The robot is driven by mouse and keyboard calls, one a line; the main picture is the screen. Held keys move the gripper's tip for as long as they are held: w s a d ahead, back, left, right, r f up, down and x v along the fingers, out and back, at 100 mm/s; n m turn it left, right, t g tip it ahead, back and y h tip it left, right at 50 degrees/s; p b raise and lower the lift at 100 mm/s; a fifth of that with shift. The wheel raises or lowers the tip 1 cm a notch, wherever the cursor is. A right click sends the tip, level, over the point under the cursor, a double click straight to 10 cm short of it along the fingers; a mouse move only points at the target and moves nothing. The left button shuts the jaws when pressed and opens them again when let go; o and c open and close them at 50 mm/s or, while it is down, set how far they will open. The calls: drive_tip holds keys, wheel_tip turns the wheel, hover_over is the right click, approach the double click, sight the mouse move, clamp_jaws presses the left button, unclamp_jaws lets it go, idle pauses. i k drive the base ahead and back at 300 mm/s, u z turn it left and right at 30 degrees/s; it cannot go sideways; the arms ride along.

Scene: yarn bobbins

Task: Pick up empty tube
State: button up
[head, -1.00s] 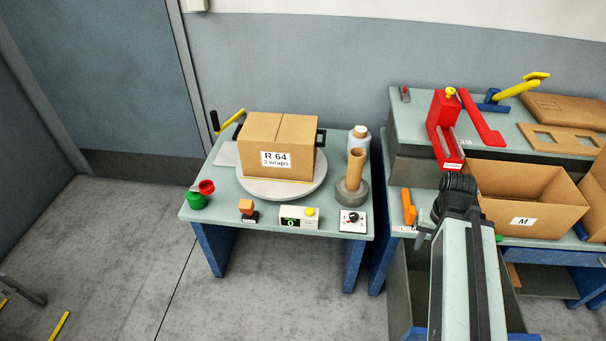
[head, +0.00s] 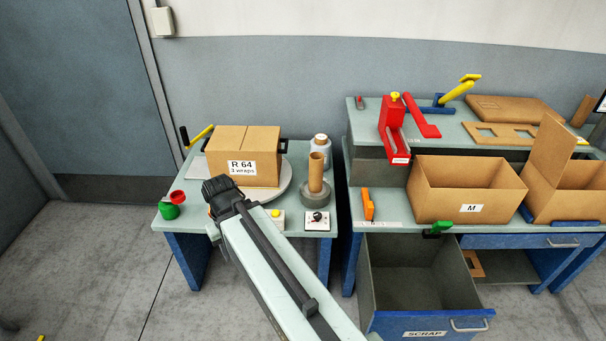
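A brown cardboard tube (head: 316,172) stands upright in a grey round holder (head: 316,191) on the left table, and no yarn or film shows on it. Another brown tube (head: 582,111) leans at the far right of the upper bench shelf. My arm reaches from the bottom of the head view up to the left table, and its dark end with my gripper (head: 217,188) is in front of the box and left of the upright tube, apart from it. The fingers are hidden, so I cannot tell if they are open.
A closed box (head: 243,152) marked R 64 sits on a round turntable (head: 282,190). A wrapped roll (head: 320,143) stands behind the tube, and a dial box (head: 317,220) is in front. An open scrap drawer (head: 430,323) juts out at the lower right.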

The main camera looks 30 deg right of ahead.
sight(316, 158)
drive_tip(key=u, duration=0.1)
drive_tip(key=i, duration=0.85)
